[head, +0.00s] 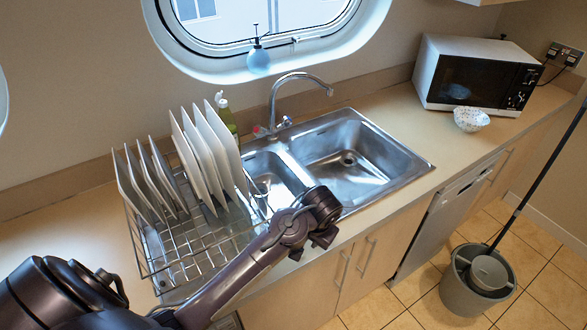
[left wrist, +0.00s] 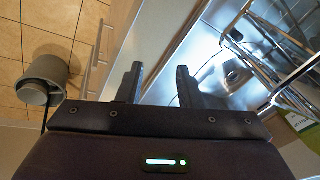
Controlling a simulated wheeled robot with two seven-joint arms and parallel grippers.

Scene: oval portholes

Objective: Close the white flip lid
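A green bottle (head: 228,119) with a white flip lid (head: 220,99) stands behind the dish rack, near the wall. The lid appears tilted up from the bottle top, but it is small here. The bottle's lower part is hidden by the plates. In the left wrist view, a green and white patch at the right edge (left wrist: 302,122) looks like part of this bottle. My left gripper (head: 326,232) is over the front edge of the sink, to the right of and nearer than the bottle. Its fingers are apart and empty in the left wrist view (left wrist: 158,84). My right gripper is not in view.
A wire dish rack (head: 190,250) with several upright white plates (head: 205,150) stands left of the steel sink (head: 355,160). The faucet (head: 275,95) rises behind the sink. A blue dispenser (head: 258,60) is at the window. A microwave (head: 475,75) and bowl (head: 470,119) stand right.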

